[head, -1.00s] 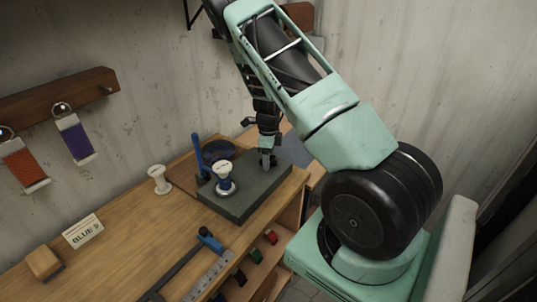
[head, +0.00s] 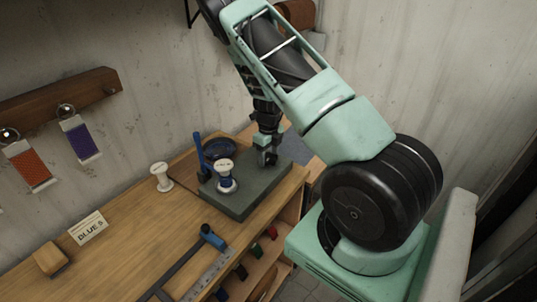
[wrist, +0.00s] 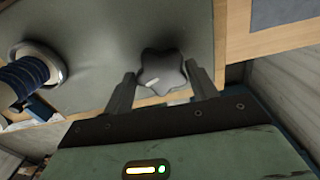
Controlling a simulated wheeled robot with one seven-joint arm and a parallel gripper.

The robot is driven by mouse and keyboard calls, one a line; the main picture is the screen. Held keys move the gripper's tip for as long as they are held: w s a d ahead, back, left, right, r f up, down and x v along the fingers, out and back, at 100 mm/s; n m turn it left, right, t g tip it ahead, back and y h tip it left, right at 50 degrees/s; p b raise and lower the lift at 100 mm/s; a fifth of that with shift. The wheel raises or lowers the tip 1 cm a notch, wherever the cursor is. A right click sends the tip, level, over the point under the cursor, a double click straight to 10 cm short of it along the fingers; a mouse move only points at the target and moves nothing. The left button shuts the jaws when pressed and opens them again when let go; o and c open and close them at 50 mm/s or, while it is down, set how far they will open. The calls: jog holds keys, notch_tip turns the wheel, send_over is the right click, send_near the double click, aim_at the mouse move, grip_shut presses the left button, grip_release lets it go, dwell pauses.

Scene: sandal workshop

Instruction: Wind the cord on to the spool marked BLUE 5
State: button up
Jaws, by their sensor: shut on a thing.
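A grey winder block (head: 240,200) stands on the bench. A white-flanged spool (head: 225,167) with dark blue cord on its barrel is upright on it; its label is too small to read. The spool also shows at the left of the wrist view (wrist: 38,62). A dark lobed knob (wrist: 160,66) with a white mark sits on the block to the spool's right. My gripper (head: 268,158) is shut on this knob, one finger on each side (wrist: 161,76). A blue upright post (head: 198,150) stands beside a dark blue round dish or coil (head: 219,147).
A bare white spool (head: 160,177) stands left of the block. A card reading BLUE 5 (head: 90,227) and a wooden block (head: 50,259) are at front left. A blue-headed tool (head: 209,236) lies near the front edge. Orange (head: 29,165) and purple (head: 79,137) samples hang on the wall.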

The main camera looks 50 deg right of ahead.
aim_at(269, 157)
jog(key=shift+d+r, duration=0.1)
jog(key=o, duration=1)
notch_tip(269, 157, up, 17)
jog(key=b, duration=0.3)
jog(key=shift+r, duration=0.15)
